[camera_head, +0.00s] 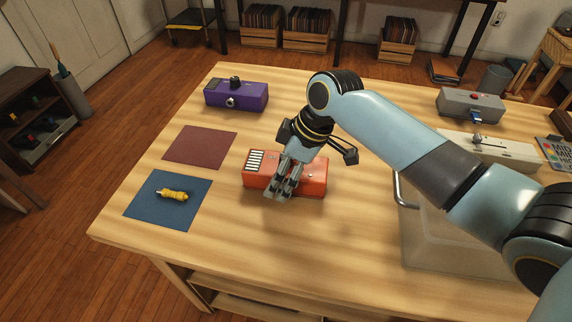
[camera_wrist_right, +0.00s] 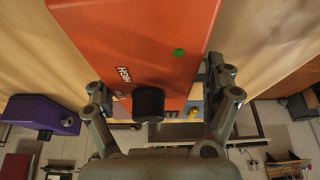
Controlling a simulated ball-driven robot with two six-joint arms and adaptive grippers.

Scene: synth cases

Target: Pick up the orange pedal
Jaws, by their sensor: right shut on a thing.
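The orange pedal (camera_head: 314,182) lies near the middle of the wooden table, with a row of white stripes at its left end. My right gripper (camera_head: 278,193) comes down over it from above and is shut on it. In the right wrist view the orange pedal (camera_wrist_right: 135,45) fills the space between the two fingers, with a black knob and a green dot on its face. It looks to rest on the table; I cannot tell whether there is a gap below it. My left gripper is not in view.
A purple pedal (camera_head: 236,95) stands behind left. A dark red mat (camera_head: 200,147) and a blue mat (camera_head: 150,211) with a yellow piece (camera_head: 174,195) lie left. A grey pedal (camera_head: 470,103), a white device (camera_head: 490,150) and a clear bin (camera_head: 425,250) are right. The front middle is free.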

